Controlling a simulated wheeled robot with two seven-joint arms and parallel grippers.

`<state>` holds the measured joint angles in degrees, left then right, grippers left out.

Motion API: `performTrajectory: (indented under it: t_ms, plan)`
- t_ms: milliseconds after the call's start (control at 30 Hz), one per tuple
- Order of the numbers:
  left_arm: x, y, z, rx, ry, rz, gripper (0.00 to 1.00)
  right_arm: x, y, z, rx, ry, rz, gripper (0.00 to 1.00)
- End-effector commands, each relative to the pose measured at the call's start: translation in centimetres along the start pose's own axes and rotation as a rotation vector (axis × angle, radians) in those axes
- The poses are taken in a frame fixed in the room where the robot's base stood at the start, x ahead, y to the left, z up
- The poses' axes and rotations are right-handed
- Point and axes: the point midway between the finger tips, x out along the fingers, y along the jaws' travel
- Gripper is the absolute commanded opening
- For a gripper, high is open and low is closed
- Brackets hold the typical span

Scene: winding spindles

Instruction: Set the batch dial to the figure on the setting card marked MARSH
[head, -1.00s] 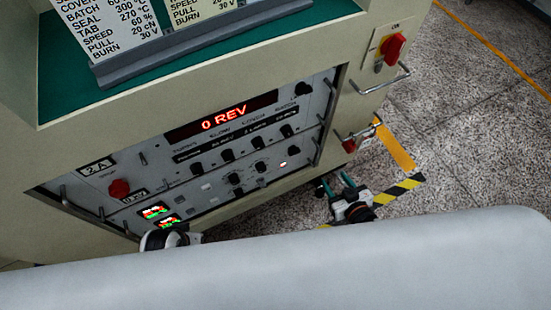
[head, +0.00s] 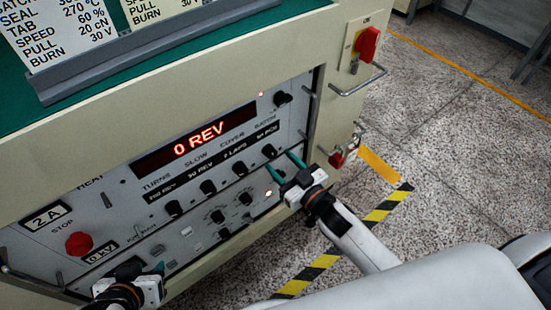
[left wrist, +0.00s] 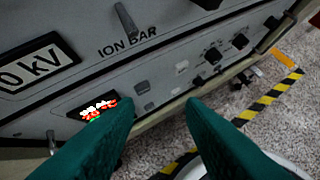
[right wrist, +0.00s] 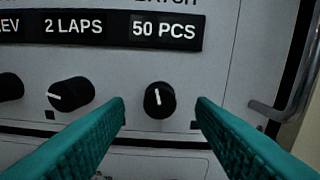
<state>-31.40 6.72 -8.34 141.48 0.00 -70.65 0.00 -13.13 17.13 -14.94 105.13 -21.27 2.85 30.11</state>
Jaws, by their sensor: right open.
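The batch dial (right wrist: 159,99) is a black knob with a white pointer line, nearly upright, below a label reading 50 PCS (right wrist: 164,31). The dial also shows in the head view (head: 269,151). My right gripper (head: 281,163) is open in front of the panel. In the right wrist view its teal fingers stand either side of the dial, apart from it. My left gripper (left wrist: 159,103) is open and empty, low by the panel's left part. Two setting cards, a left one (head: 58,35) and a right one (head: 150,11), stand at the top left; their headings are cut off, so MARSH cannot be read.
The LAPS dial (right wrist: 71,94) is left of the batch dial. A metal handle (right wrist: 275,114) is at its right. The red display (head: 197,138) reads 0 REV. A red stop button (head: 79,244) and a red switch (head: 367,43) are on the machine. Open floor lies right.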

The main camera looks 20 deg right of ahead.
Motion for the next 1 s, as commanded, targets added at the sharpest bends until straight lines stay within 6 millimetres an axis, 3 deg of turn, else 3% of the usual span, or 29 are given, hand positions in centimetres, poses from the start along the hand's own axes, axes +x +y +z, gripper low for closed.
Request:
performTrajectory:
  t_ms: [200,567,833,1000]
  plan:
    - [0.4,-0.2,1.8,0.002,-0.102,-0.006,0.36,2.5,0.0,-0.1,0.0,0.0,0.0,0.5]
    - [0.4,-0.3,2.2,0.002,-0.123,-0.006,0.36,2.9,0.0,-0.1,0.001,0.001,0.001,0.5]
    - [0.4,-0.3,2.2,0.002,-0.122,-0.006,0.36,2.9,0.0,-0.1,0.001,0.001,0.001,0.06]
    - [0.3,-0.3,2.1,0.002,-0.115,-0.006,0.36,2.9,0.0,0.0,-0.008,0.001,0.001,0.06]
